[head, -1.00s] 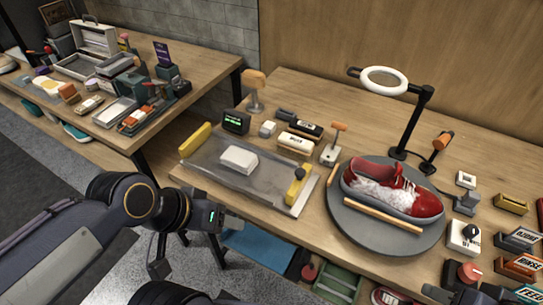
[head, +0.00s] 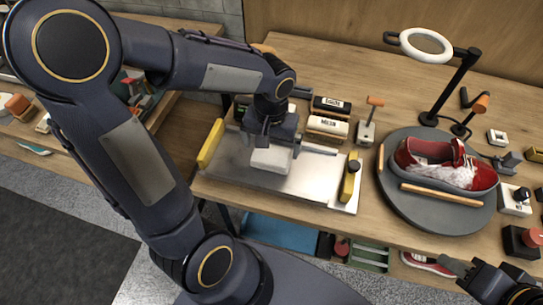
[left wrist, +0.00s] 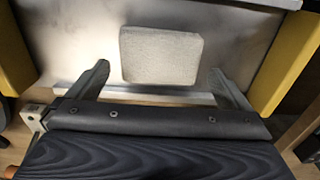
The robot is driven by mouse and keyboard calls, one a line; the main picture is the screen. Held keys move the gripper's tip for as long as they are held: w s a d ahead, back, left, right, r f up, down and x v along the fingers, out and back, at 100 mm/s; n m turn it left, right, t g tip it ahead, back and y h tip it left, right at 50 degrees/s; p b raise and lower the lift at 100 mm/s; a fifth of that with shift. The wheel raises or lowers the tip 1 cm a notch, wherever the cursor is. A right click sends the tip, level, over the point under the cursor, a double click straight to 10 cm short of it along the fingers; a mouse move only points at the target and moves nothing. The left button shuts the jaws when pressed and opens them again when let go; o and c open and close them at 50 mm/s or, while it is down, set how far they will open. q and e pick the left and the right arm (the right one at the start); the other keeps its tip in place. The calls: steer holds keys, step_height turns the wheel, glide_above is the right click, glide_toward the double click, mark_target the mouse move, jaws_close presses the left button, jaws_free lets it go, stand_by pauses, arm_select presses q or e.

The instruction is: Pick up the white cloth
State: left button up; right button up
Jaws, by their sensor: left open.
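The white cloth (head: 271,160) is a folded, rounded block lying on the metal tray (head: 232,172) in the middle of the table. In the left wrist view the cloth (left wrist: 160,55) lies ahead of and between the lines of the two fingers. My left gripper (head: 273,146) is right over the cloth, pointing down; in the left wrist view its fingers (left wrist: 159,72) are apart with nothing held. Whether they touch the cloth cannot be told. My right gripper (head: 458,268) is at the lower right, away from the cloth; its jaws are too small and dark to read.
Yellow end bars (head: 210,143) flank the tray. A red sneaker (head: 445,162) sits on a round grey turntable (head: 425,215) to the right, under a ring lamp (head: 425,44). My left arm covers the left side.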

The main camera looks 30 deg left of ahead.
mark_target(272, 154)
arm_select(q)
steer(key=f, duration=0.2)
steer(key=shift+s+d+f, duration=0.2)
steer(key=shift+f, duration=0.2)
steer(key=shift+a+f, duration=0.1)
steer(key=shift+f, duration=0.45)
steer(key=c, duration=0.7)
steer(key=shift+r, duration=0.1)
